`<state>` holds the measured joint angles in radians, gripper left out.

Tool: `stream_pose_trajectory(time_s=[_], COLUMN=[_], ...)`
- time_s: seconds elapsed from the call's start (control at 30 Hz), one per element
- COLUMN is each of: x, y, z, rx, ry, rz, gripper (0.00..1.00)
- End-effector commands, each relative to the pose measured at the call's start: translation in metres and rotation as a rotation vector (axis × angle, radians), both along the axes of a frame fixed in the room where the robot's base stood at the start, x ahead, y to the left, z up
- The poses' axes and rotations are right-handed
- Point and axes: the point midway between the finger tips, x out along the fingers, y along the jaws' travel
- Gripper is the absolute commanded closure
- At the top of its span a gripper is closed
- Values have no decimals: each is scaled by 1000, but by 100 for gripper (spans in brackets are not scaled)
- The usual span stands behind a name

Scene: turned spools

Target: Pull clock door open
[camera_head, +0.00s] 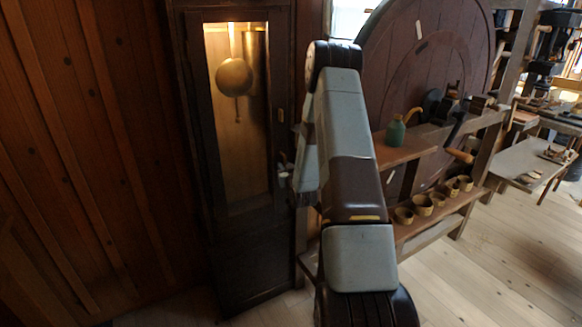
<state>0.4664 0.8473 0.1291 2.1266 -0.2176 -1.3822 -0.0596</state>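The tall dark wooden clock (245,265) stands against the plank wall, left of my arm. Its narrow door (208,120) has a glazed panel with a lit interior behind it, and looks closed. A round brass pendulum (234,77) hangs inside. A small light spot, perhaps the door's handle, shows on the right edge of the door frame (280,115). My gripper (283,172) is small and dark at the door's right edge, partly hidden by my forearm. I cannot tell whether its fingers are open or touch the door.
A wooden bench (435,228) with several small bowls on its lower shelf and a green jug (396,131) above stands close to the right of my arm. A big round wooden wheel (440,50) rises behind it. Bare plank floor (500,275) is clear at the lower right.

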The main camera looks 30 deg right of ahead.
Motion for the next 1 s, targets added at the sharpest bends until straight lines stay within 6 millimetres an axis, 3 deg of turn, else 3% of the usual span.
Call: stream_pose_trajectory(time_s=[0.23,0.6,0.63,0.7,1.0], x=[0,0,-1,-1,-10], y=[0,0,-42,-22,-18], z=[0,0,1,1,1], rx=[0,0,-5,-2,-7], ry=[0,0,-2,-1,0], rz=[0,1,-9,-10,-76], gripper=[100,100,100,100,100])
